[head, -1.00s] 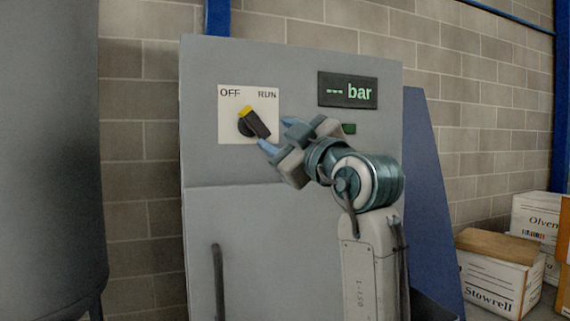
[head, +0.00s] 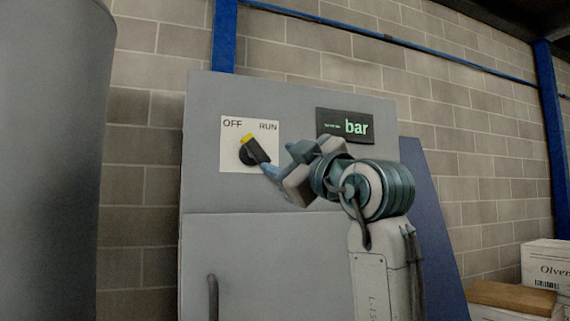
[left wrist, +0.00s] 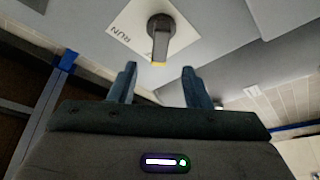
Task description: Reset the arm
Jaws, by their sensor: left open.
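A dark rotary knob (head: 255,151) with a yellow tip sits on a white plate (head: 232,163) marked OFF and RUN, on a grey cabinet (head: 205,190). The yellow tip points up and left, toward OFF. My left gripper (head: 280,160) is open and empty, just right of the knob and slightly below it. In the left wrist view, the knob (left wrist: 160,35) shows beyond and between the two spread fingers of the gripper (left wrist: 159,72), with visible space on both sides. My right gripper is not in view.
A dark display (head: 357,124) with green "bar" text is on the cabinet above my wrist. A handle (head: 213,297) is on its lower front. A large grey cylinder (head: 45,160) stands at left. Boxes (head: 545,262) lie at lower right, and a block wall is behind.

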